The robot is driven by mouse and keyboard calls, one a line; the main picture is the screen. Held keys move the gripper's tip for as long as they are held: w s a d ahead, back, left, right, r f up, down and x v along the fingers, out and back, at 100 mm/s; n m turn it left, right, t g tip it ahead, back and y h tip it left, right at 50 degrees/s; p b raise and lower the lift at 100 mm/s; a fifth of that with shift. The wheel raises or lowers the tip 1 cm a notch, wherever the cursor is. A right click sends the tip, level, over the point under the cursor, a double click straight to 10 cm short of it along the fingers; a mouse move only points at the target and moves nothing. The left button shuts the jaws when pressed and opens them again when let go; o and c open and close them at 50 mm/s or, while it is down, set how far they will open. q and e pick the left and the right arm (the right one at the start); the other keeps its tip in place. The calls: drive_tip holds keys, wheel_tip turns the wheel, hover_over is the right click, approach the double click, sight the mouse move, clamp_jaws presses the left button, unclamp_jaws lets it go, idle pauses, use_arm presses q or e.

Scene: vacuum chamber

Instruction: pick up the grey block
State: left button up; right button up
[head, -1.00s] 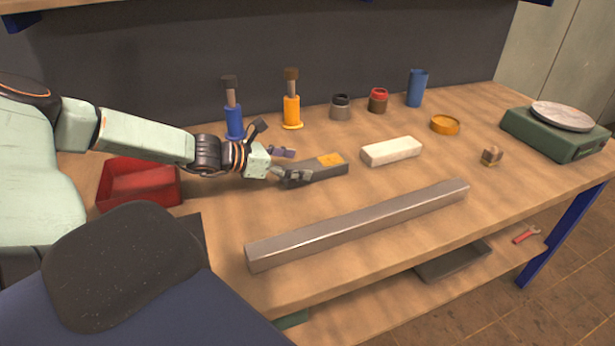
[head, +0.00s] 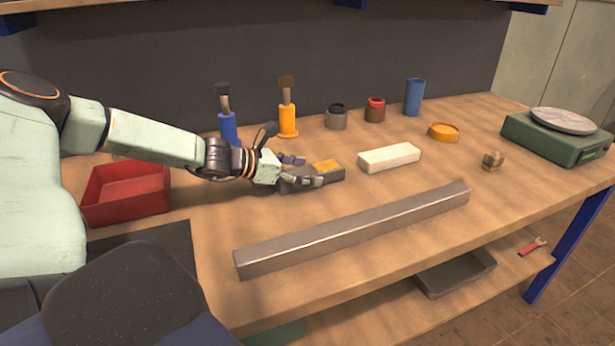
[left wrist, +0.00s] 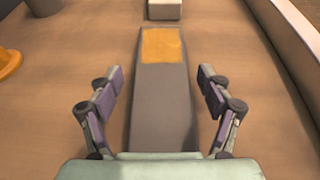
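The grey block (head: 325,176) lies on the wooden workbench, with an orange patch on top near its far end. It also shows in the left wrist view (left wrist: 162,100), running lengthwise between the fingers. My left gripper (head: 306,170) is open around the block, one finger on each side. In the left wrist view my left gripper (left wrist: 160,92) shows a gap between each finger and the block. The near end of the block is hidden by the gripper's palm. My right gripper is in neither view.
A long metal bar (head: 350,228) lies in front of the block, and a white block (head: 389,157) lies to its right. A red bin (head: 126,193) is at left. Blue (head: 228,127) and orange (head: 288,120) handled tools stand behind. A green scale (head: 555,138) is at right.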

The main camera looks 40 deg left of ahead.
use_arm(q)
drive_tip(key=shift+w+d, duration=0.25)
drive_tip(key=shift+d, duration=0.05)
drive_tip(key=c, duration=0.4)
drive_tip(key=shift+s+a, duration=0.2)
drive_tip(key=c, duration=0.5)
drive_tip(key=shift+w+d, duration=0.1)
drive_tip(key=c, duration=0.4)
drive_tip(key=shift+c, duration=0.2)
